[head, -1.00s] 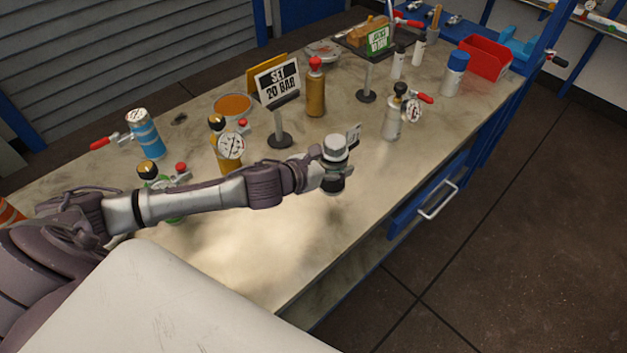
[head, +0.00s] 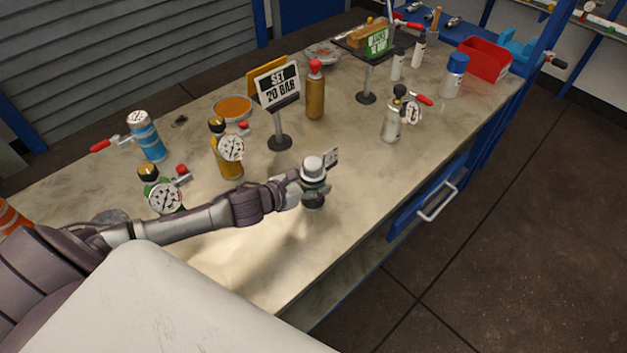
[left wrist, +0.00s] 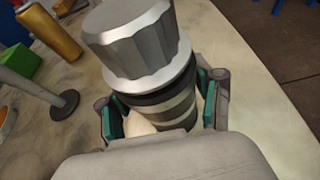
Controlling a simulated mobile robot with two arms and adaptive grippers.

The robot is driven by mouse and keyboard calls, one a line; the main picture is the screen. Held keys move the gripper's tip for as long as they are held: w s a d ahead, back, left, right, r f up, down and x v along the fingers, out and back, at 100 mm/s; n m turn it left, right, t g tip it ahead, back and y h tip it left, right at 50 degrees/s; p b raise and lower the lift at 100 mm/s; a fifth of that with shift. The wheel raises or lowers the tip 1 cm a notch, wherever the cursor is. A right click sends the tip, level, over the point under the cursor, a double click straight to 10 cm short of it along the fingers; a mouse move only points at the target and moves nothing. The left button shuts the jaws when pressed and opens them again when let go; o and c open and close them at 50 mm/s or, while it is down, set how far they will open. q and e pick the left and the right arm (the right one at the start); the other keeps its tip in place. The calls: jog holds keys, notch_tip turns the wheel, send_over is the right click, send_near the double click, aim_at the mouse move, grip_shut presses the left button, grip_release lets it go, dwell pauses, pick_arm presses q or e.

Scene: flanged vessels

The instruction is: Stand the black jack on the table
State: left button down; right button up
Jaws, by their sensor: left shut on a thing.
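The black jack (head: 313,198) has a silver faceted cap on top and a dark body with a pale band. It stands roughly upright in my left gripper (head: 303,192). In the left wrist view the jack (left wrist: 172,90) fills the middle, between the green finger pads of my left gripper (left wrist: 160,118), which is shut on it. The jack's lower end is close to the table (head: 345,225); I cannot tell whether it touches. A small tag shows beside its cap. My right gripper is not in view.
A "SET 20 BAR" sign (head: 278,86) stands behind the jack. Yellow (head: 227,150) and green (head: 163,190) gauged vessels stand to the left, a silver one (head: 392,120) to the right. A red bin (head: 484,60) is at the far end. The table in front is clear.

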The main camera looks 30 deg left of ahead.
pick_arm(q)
jog(key=shift+w, duration=0.1)
jog(key=c, duration=0.6)
grip_release()
jog(key=shift+f, duration=0.2)
jog(key=shift+c, duration=0.2)
jog(key=o, duration=0.5)
jog(key=shift+c, duration=0.2)
jog(key=shift+r, duration=0.2)
jog(key=b+v, duration=0.1)
jog(key=v, duration=1.1)
jog(key=shift+r, duration=0.1)
